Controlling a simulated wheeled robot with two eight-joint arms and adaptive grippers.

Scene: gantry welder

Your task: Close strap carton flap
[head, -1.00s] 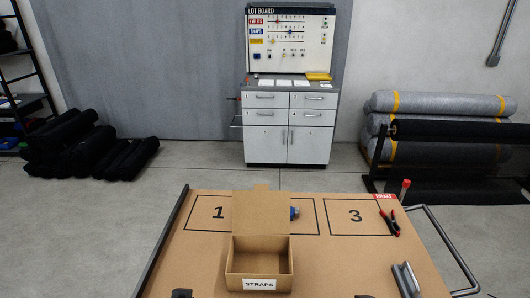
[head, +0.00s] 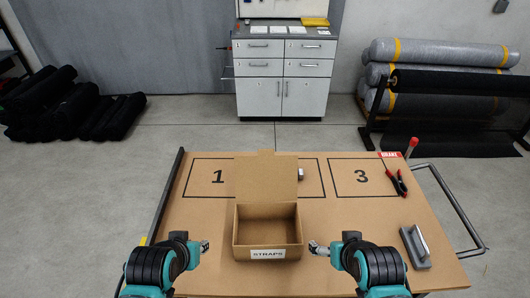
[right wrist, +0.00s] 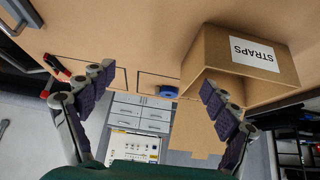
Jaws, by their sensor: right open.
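The brown strap carton (head: 267,240) stands on the table with a white STRAPS label on its front. Its top is open, the inside looks empty, and its flap (head: 266,178) stands upright at the back edge. In the right wrist view, which is upside down, the carton (right wrist: 199,60) is at the upper right. My left gripper (head: 205,246) is left of the carton, apart from it; its jaws are too small to judge. My right gripper (head: 318,248) is just right of the carton, apart from it. Its two fingers are spread and empty in the right wrist view (right wrist: 155,92).
A small blue-and-grey object (head: 301,175) is partly hidden behind the flap. A metal rail (head: 458,210) runs along the right side.

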